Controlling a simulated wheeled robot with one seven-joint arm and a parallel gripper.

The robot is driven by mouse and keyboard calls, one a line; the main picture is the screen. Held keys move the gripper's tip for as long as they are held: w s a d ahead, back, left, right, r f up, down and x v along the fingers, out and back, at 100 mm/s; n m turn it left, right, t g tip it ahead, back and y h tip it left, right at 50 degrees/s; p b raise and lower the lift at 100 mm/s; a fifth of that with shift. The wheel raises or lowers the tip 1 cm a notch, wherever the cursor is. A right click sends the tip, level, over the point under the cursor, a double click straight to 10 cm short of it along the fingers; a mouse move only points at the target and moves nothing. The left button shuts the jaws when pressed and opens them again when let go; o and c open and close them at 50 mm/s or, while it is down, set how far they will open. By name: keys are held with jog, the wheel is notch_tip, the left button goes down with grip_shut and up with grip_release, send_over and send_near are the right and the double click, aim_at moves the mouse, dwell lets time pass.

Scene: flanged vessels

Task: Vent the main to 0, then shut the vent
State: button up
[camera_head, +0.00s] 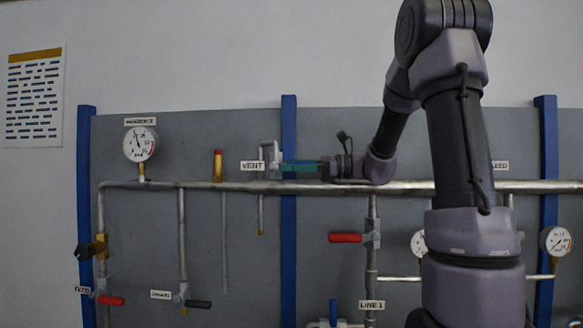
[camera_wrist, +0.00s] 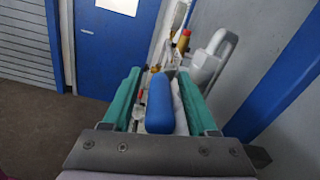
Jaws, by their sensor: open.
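The main pipe (camera_head: 230,187) runs level across the panel in the head view. The vent valve (camera_head: 271,158) stands above it beside the VENT label (camera_head: 252,166). A dial gauge (camera_head: 140,144) rises from the pipe at the left; its needle points up and slightly left, and its numbers are too small to read. My gripper (camera_head: 291,167) is at the vent valve, reaching in from the right. In the wrist view my gripper (camera_wrist: 160,80) is open, with a blue handle (camera_wrist: 159,104) between its teal fingers. The fingers partly hide the valve in the head view.
A brass fitting with a red top (camera_head: 217,166) stands on the pipe left of the vent. Below are a red handle (camera_head: 345,238), another red handle (camera_head: 110,300) and a black handle (camera_head: 198,304). Blue posts (camera_head: 288,240) cross the grey panel. My arm hides part of the right side.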

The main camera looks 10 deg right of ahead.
jog(key=shift+w+f, duration=0.1)
grip_shut()
jog(key=shift+a, duration=0.1)
jog(key=shift+a+f, duration=0.1)
dwell(1.2)
